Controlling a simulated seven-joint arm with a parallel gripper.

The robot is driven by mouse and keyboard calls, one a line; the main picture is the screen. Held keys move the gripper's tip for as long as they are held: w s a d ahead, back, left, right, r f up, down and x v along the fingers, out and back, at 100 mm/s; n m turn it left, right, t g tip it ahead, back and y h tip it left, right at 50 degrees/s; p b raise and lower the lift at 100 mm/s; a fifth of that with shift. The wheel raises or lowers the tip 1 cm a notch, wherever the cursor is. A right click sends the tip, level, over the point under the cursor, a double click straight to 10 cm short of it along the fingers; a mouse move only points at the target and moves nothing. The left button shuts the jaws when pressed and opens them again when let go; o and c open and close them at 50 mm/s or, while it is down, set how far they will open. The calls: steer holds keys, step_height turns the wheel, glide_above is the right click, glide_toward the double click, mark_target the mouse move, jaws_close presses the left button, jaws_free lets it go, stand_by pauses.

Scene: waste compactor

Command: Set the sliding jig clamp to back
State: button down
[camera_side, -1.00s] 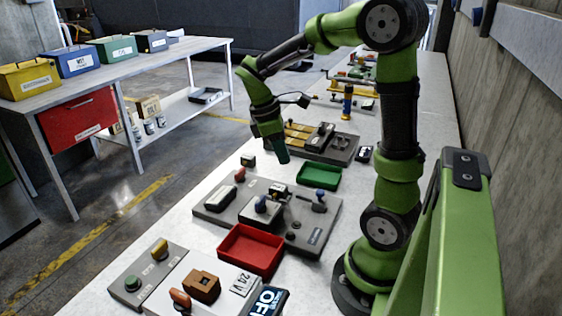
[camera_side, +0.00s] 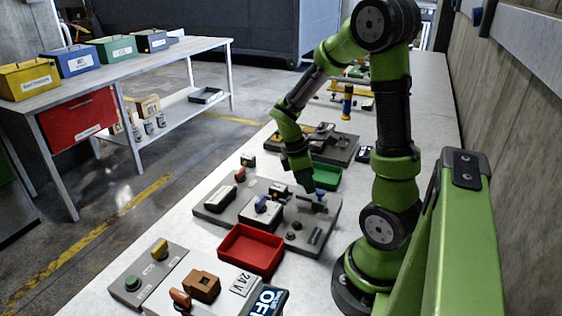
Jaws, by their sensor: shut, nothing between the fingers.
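A grey control plate (camera_side: 216,218) lies on the table in front of my arm. At its right end is a small slider-like fitting with a blue knob (camera_side: 320,195). I cannot tell for certain which of these is the sliding jig clamp. My gripper (camera_side: 309,189) is shut and empty, pointing down just beside the right-hand blue knob. Whether it touches the knob is too small to tell.
A red tray (camera_side: 252,249) stands in front of the plate and a green tray (camera_side: 328,176) behind it, partly hidden by my gripper. A plate with green and yellow buttons (camera_side: 133,284) and a brown block (camera_side: 202,286) are nearer. More fixtures stand farther back.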

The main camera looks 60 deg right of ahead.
steer(key=shift+s+d+f, duration=0.1)
steer(key=shift+s+d, duration=0.1)
steer(key=shift+s, duration=0.7)
